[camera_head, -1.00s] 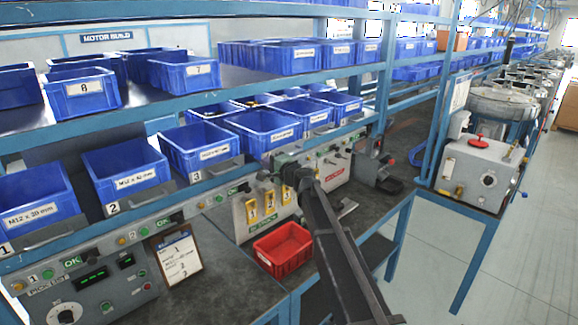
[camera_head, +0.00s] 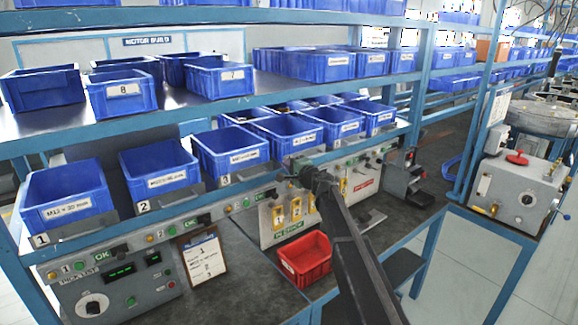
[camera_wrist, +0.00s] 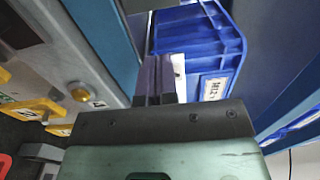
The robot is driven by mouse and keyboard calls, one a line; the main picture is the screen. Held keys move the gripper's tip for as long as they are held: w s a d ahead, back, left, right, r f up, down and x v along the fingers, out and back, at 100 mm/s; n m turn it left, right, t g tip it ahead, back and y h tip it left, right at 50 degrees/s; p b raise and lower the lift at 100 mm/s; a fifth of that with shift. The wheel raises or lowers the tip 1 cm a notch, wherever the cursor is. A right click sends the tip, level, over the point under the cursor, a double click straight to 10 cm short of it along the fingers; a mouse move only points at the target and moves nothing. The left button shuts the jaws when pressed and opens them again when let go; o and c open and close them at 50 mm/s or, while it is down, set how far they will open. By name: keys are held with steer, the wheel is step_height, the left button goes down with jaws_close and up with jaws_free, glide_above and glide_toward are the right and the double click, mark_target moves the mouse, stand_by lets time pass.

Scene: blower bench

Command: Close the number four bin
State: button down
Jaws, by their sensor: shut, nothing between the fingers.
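The blue bin right of the bin tagged 3 (camera_head: 230,152) is fourth in the lower shelf row. I take this blue bin (camera_head: 287,133) as number four; its number tag is hidden behind my gripper. My gripper (camera_head: 297,166) is shut and empty, just in front of and below its front wall. In the wrist view, the shut fingers (camera_wrist: 155,78) point at a blue bin (camera_wrist: 215,50) with a white label, partly covering it. I cannot tell whether they touch it, or how far the bin sticks out.
Bins tagged 1 (camera_head: 65,195) and 2 (camera_head: 160,172) stand to the left on the same shelf. Below are a control panel (camera_head: 120,285), a clipboard (camera_head: 203,256) and a red bin (camera_head: 305,260). A blue upright post (camera_head: 420,95) stands to the right.

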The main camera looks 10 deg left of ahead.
steer(key=v, duration=1.4)
steer(key=s+d+f+n+g+h, duration=0.2)
steer(key=s+f+n+g, duration=0.3)
steer(key=s, duration=0.5)
steer(key=s+d+f+n+g+h, duration=0.25)
steer(key=s+f+n+g, duration=0.2)
steer(key=s+f, duration=0.4)
steer(key=s+d+f+g+h, duration=0.1)
steer(key=s+d+h, duration=0.3)
steer(key=s+d, duration=0.3)
steer(key=s+d+f+g+h, duration=0.2)
steer(key=s+d+h, duration=0.2)
steer(key=s, duration=0.9)
steer(key=d, duration=0.3)
steer(key=shift+d+f, duration=0.2)
steer(key=shift+f, duration=0.1)
